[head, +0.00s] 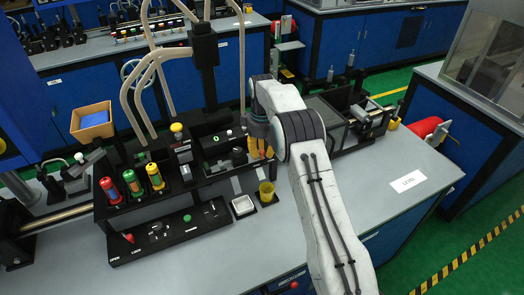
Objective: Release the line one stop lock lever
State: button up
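A black control panel (170,235) lies flat on the front left of the bench. A small red-tipped lever (128,238) sits at its left end, near white lettering that seems to read OPEN and LOCK. I take this as the stop lock lever; which way it is set is too small to tell. My gripper (261,150), with yellow fingers, hangs right of and behind the panel, well apart from the lever. It is beside a black device with a green-lit display (216,138). My arm partly hides it, and its finger opening is unclear.
Red (110,190), green (132,184) and yellow (155,176) cylinders stand in a black rack behind the panel. Tall pale hoses (140,85) rise behind. The bench right of my arm is mostly clear.

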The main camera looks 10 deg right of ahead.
grip_shut()
jog(key=shift+s+a+m+p, duration=0.15)
jog(key=shift+a+m, duration=0.25)
jog(key=shift+m, duration=0.6)
jog(key=shift+s+a+m+p, duration=0.15)
jog(key=shift+a+m, duration=0.2)
jog(key=shift+m, duration=0.65)
jog(key=shift+o, duration=2)
grip_release()
jog(key=shift+d, duration=0.1)
jog(key=shift+w+n, duration=0.1)
jog(key=shift+n, duration=0.2)
